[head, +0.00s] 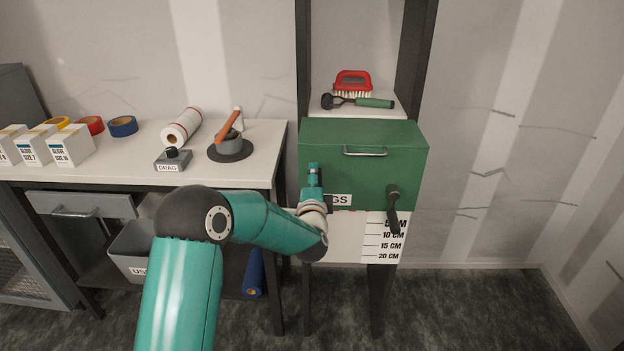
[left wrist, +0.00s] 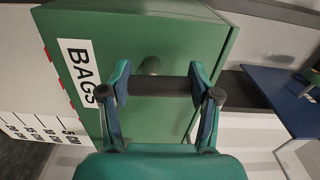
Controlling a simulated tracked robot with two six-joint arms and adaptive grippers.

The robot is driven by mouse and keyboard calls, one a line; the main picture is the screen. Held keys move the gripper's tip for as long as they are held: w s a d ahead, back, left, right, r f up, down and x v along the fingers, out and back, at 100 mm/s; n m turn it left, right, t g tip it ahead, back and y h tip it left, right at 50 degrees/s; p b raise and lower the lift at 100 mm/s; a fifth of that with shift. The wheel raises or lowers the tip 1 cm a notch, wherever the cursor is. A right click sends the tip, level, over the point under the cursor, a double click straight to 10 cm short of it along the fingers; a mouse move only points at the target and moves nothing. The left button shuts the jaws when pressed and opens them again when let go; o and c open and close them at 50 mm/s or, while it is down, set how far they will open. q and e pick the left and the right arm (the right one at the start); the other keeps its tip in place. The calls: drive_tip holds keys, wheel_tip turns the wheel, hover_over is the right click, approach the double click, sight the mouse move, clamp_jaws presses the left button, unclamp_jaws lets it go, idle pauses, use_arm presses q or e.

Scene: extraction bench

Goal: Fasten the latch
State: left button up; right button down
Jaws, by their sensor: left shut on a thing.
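The green box (head: 350,160) labelled BAGS has a closed lid with a metal handle (head: 365,152). A dark latch lever (head: 393,210) hangs down at the right of its front face, slightly tilted. My left gripper (head: 313,175) is at the left of the front face and covers part of the label. My right gripper is not in view.
A red brush (head: 352,84) and a green-handled tool (head: 365,102) lie on the shelf behind the box. A white depth scale (head: 384,240) hangs below it. The workbench (head: 110,165) at left carries tapes, boxes and a paper roll. Floor at right is clear.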

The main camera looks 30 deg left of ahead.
use_arm(q)
drive_tip(key=shift+d+f+m, duration=0.2)
drive_tip(key=shift+f+m, duration=0.05)
drive_tip(key=shift+m, duration=0.25)
drive_tip(key=o, duration=1.2)
drive_tip(key=shift+c, duration=0.2)
drive_tip(key=shift+r, duration=0.1)
drive_tip(key=shift+r, duration=0.1)
drive_tip(key=v, duration=1.2)
drive_tip(key=shift+a, duration=0.15)
